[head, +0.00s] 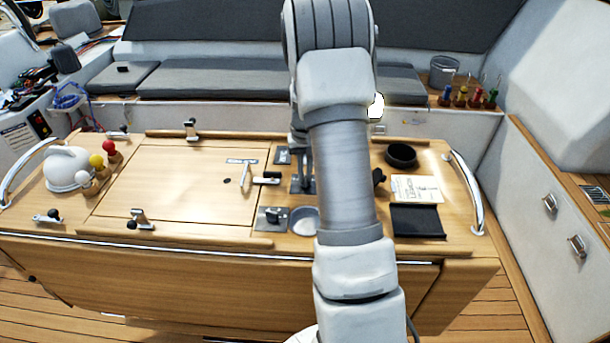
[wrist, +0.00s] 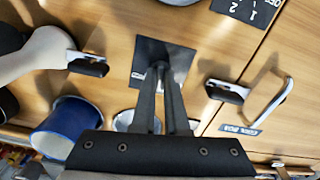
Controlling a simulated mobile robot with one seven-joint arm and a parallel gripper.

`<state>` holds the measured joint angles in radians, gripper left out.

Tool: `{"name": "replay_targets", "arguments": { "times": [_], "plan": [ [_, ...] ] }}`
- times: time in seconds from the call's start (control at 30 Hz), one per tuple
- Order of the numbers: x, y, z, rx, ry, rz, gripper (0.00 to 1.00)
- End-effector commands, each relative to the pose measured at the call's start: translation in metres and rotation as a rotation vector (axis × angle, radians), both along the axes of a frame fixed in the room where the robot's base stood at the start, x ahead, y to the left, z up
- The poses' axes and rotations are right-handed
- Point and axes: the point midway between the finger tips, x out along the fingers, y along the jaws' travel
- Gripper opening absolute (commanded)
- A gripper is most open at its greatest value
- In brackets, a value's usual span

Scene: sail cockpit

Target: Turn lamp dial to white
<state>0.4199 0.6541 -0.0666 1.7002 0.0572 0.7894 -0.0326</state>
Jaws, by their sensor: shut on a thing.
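My gripper (wrist: 160,70) is shut on a small knob, which I take to be the lamp dial. The fingers come together over a dark square plate (wrist: 150,48) in the wrist view and hide most of the knob. The dial's markings and which colour it points to cannot be read. In the head view my gripper (head: 303,180) reaches down to a grey plate (head: 297,190) on the wooden table, right of the hatch panel. My arm hides part of the area beside it.
A small plate with a dark knob (head: 270,216) and a round dish (head: 304,221) are close in front. A T-shaped handle (head: 246,174) is to the left. A black bowl (head: 401,156) and black tray (head: 417,222) lie right of my arm. The hatch panel (head: 165,185) is mostly clear.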

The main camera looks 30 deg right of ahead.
Motion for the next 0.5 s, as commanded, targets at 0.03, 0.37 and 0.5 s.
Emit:
{"name": "replay_targets", "arguments": {
  "times": [0.03, 0.37, 0.5],
  "plan": [
    [0.0008, 0.0000, 0.0002, -0.001, -0.002, -0.027, 0.00],
    [0.0007, -0.0001, 0.0010, -0.001, -0.002, -0.146, 0.00],
    [0.0007, -0.0005, 0.0012, -0.001, -0.003, -0.164, 0.00]
  ]
}}
